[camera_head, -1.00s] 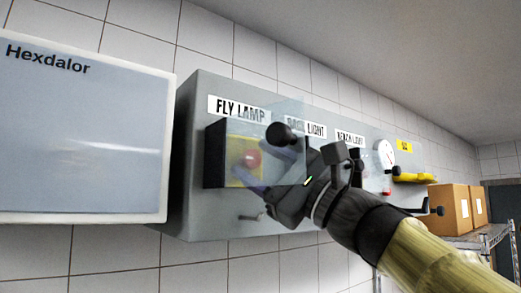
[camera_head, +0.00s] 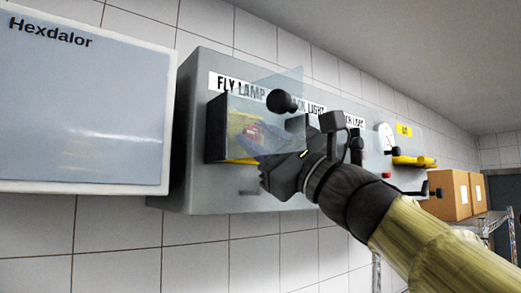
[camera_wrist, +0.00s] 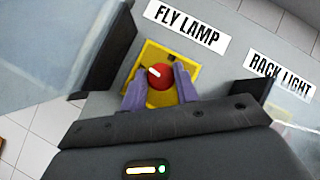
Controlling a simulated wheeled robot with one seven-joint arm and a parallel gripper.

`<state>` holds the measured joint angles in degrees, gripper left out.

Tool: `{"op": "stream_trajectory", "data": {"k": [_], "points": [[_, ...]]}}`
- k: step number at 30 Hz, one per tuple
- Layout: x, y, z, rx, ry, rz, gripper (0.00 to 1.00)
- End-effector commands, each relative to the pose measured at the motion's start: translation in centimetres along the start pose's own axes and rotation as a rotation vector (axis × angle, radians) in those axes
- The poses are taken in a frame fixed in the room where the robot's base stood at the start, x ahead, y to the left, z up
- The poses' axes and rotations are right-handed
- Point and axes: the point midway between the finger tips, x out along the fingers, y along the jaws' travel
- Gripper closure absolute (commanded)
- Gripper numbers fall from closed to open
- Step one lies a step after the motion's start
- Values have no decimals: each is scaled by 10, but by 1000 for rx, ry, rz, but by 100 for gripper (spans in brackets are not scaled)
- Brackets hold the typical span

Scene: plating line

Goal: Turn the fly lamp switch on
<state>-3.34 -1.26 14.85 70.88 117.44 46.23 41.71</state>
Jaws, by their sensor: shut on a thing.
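The fly lamp switch is a round red knob (camera_wrist: 161,76) with a white mark, on a yellow plate (camera_wrist: 155,53) under the FLY LAMP label (camera_wrist: 186,24). The white mark points to the left side of the wrist view. My gripper (camera_wrist: 160,84) has its two purple fingers on either side of the knob, shut on it. In the head view, the knob (camera_head: 251,132) shows faintly through a clear cover (camera_head: 284,91) with a black ball handle (camera_head: 282,102). The cover stands swung open from the dark housing (camera_head: 216,128). My gripper (camera_head: 262,145) is partly hidden behind it.
The grey switch box (camera_head: 195,185) also carries labels for a rack light (camera_head: 308,107) and a bench light. A dial (camera_head: 386,134) and yellow handle (camera_head: 412,161) are further right. A Hexdalor panel (camera_head: 80,120) stands close on the left. Cardboard boxes (camera_head: 452,198) sit on a shelf.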

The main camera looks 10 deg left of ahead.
Motion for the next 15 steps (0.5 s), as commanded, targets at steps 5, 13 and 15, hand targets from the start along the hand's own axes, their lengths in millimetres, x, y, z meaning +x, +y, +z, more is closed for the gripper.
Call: {"op": "stream_trajectory", "data": {"k": [5,13,15], "points": [[-2,3,-1,77,11,-58,93],[0,1,1,98,16,-74,93],[0,1,1,98,16,-73,93]]}}
